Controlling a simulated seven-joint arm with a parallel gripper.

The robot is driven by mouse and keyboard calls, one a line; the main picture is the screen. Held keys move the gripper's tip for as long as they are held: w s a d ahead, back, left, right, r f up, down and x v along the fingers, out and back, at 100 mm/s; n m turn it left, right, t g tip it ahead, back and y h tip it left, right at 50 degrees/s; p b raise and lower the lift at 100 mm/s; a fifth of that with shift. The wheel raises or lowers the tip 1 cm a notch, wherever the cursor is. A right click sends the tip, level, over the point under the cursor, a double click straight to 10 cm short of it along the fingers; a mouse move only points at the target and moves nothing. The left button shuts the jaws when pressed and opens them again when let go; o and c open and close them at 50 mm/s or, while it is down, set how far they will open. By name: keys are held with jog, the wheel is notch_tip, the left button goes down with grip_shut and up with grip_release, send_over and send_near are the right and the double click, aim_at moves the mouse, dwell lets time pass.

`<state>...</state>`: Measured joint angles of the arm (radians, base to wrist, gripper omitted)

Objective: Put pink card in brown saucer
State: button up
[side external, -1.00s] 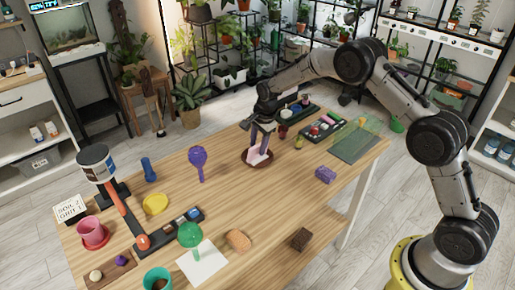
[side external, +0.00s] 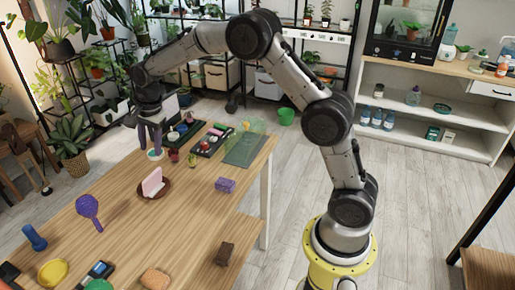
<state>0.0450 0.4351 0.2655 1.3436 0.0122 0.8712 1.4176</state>
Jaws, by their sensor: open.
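The pink card (side external: 152,182) stands tilted in the brown saucer (side external: 167,187) on the wooden table. My gripper (side external: 150,154) is open and clear of the card, above and behind it in the picture. Its two purple fingers point down with nothing visibly held between them. A small pale round thing shows just at the fingertips, and I cannot tell whether they touch it.
A small dark red pot (side external: 174,155) and black trays (side external: 212,139) of small items are near the gripper. A purple block (side external: 225,185) lies to the right, and a purple paddle-shaped thing (side external: 88,208) to the left.

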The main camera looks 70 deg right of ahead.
jog(key=s+a+r+n+t, duration=0.1)
jog(key=s+r+n, duration=0.4)
jog(key=s, duration=0.4)
jog(key=s+a+r+n+t, duration=0.1)
jog(key=s+r+n, duration=0.2)
jog(key=s+r, duration=0.55)
jog(key=s+f+n+t, duration=0.1)
jog(key=s+f+n, duration=0.2)
jog(key=s+n, duration=0.5)
jog(key=s, duration=1.2)
jog(key=shift+n, duration=0.4)
